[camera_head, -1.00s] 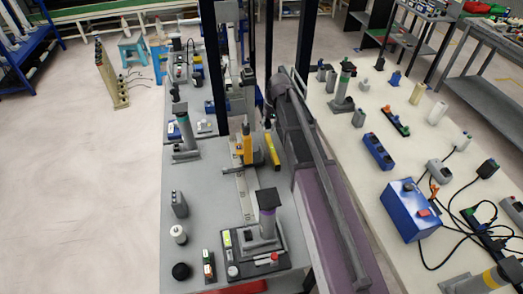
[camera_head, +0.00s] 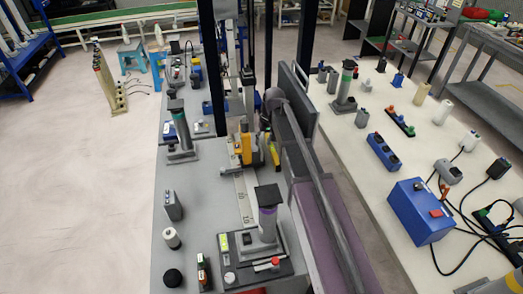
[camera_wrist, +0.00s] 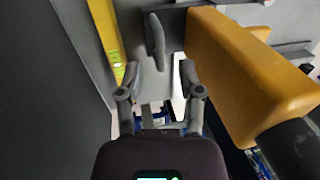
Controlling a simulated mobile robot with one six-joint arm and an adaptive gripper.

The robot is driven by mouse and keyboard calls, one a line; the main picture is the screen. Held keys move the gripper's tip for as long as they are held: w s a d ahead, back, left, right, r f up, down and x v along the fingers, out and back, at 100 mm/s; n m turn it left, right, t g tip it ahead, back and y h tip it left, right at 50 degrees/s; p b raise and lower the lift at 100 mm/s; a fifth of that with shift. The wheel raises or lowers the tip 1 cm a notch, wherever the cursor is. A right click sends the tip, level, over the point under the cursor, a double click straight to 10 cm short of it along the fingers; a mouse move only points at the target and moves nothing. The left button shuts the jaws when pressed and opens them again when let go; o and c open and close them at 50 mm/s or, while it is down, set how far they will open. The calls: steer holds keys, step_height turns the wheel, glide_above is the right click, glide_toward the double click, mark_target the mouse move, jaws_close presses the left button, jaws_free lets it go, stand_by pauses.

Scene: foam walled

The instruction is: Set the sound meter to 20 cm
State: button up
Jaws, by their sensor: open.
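The sound meter (camera_head: 246,150) is a yellow-orange body with a dark top. It stands over a pale ruled rail (camera_head: 243,198) on the grey bench. In the wrist view the sound meter (camera_wrist: 235,65) fills the right side, with a black cylindrical end at lower right. My gripper (camera_wrist: 170,70) is open. Its right finger is close beside the meter; whether they touch I cannot tell. A grey upright fin (camera_wrist: 156,42) shows between the fingertips. In the head view the gripper is small and partly hidden by my arm beside the meter. The scale reading is too small to make out.
A yellow bar with a small display (camera_wrist: 115,65) lies left of the gripper; it also shows in the head view (camera_head: 273,150). A purple-collared post (camera_head: 267,220) stands near the rail's near end. Small items (camera_head: 172,238) line the bench's left side. A cluttered white table (camera_head: 365,185) is at right.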

steer(key=shift+a+f+b, duration=0.25)
steer(key=shift+f+b, duration=0.8)
steer(key=shift+f, duration=0.25)
jaws_close()
steer(key=shift+s, duration=0.1)
